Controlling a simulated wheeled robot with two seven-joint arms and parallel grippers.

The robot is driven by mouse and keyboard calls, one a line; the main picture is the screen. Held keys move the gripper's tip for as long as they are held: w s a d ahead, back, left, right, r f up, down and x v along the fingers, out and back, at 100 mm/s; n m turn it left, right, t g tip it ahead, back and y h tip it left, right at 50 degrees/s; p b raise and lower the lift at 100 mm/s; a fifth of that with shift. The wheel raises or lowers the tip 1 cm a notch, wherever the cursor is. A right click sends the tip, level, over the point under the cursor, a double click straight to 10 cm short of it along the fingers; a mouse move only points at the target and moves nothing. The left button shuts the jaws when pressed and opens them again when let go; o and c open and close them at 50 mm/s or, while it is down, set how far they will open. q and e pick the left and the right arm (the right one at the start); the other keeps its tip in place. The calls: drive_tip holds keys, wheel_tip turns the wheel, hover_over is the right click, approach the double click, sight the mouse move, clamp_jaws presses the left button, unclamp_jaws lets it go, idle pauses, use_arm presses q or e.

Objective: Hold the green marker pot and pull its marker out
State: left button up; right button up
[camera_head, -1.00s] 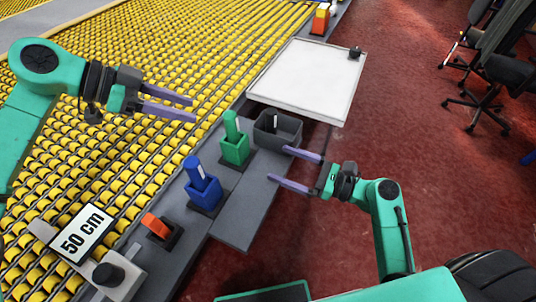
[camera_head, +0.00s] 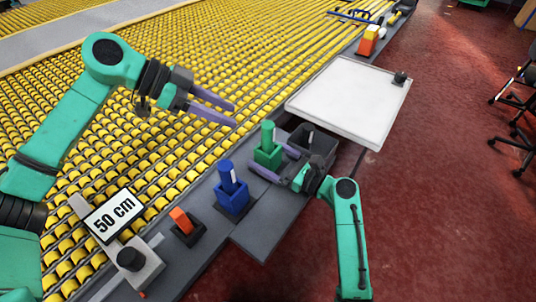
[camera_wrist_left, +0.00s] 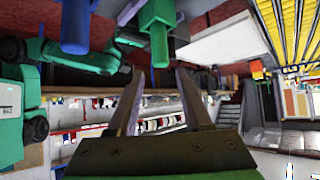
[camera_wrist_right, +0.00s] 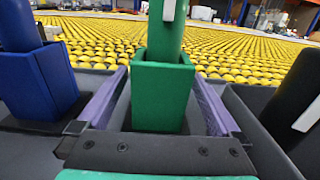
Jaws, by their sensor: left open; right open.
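The green marker pot (camera_head: 267,158) stands upright on the grey ledge with the green marker (camera_head: 268,135) upright in it. My right gripper (camera_head: 270,162) is open, with its fingers on either side of the pot. In the right wrist view the pot (camera_wrist_right: 162,95) stands between the two purple fingers, with gaps beside it, and the marker (camera_wrist_right: 165,30) rises out of it. My left gripper (camera_head: 235,114) is open and empty, up and left of the marker. The left wrist view shows the pot (camera_wrist_left: 158,18) and marker (camera_wrist_left: 159,48) beyond its fingers.
A blue marker pot (camera_head: 232,199) stands nearer on the ledge, then an orange item (camera_head: 182,222) in a dark holder. A dark grey bin (camera_head: 318,140) sits just right of the green pot. A white board (camera_head: 350,98) lies behind. Yellow rollers (camera_head: 150,150) fill the left.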

use_arm(q)
drive_tip(key=shift+o, duration=0.3)
use_arm(e)
clamp_jaws()
use_arm(q)
drive_tip(key=o, duration=0.3)
drive_tip(key=shift+d, duration=0.1)
use_arm(e)
drive_tip(key=shift+d, duration=0.1)
use_arm(q)
drive_tip(key=r+m+t+y, duration=0.25)
drive_tip(key=m+y, duration=0.65)
drive_tip(key=m, duration=1.5)
hover_over(270, 133)
drive_tip(key=s+a, duration=0.2)
drive_tip(key=x, duration=1.2)
drive_tip(key=shift+w+d+f, duration=0.15)
drive_tip(key=shift+d+f, duration=0.05)
drive_tip(key=shift+d, duration=0.15)
clamp_jaws()
drive_tip(key=c, duration=0.8)
unclamp_jaws()
clamp_jaws()
drive_tip(key=shift+r, duration=0.1)
